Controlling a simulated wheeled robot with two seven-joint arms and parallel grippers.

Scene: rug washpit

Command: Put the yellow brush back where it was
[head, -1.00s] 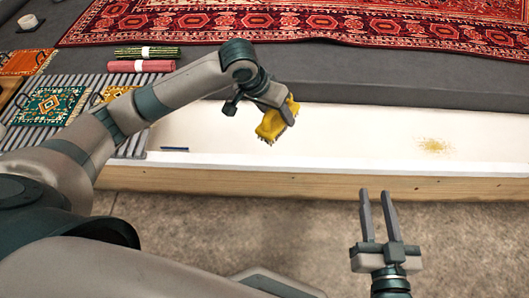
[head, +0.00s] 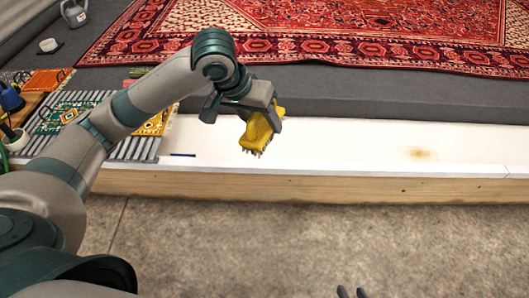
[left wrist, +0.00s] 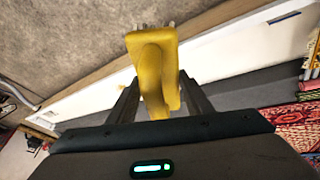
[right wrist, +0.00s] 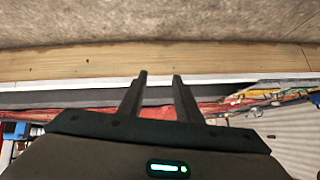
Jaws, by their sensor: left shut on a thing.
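The yellow brush (head: 260,132) is held in my left gripper (head: 268,108) above the white ledge, bristles pointing down and tilted. In the left wrist view the brush (left wrist: 152,65) sits between the two fingers, its rounded handle toward the palm and its bristles at the far end. A short dark blue line (head: 182,155) marks the ledge to the left of the brush. My right gripper (head: 352,293) shows only its fingertips at the bottom edge of the head view. In the right wrist view its fingers (right wrist: 161,75) are apart with nothing between them.
The white ledge (head: 340,145) has a wooden front and carries a yellowish stain (head: 418,153) at right. A striped mat (head: 130,148) with small rug pieces lies at left, partly behind my left arm. A large red rug (head: 350,30) lies behind. The ledge's middle is clear.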

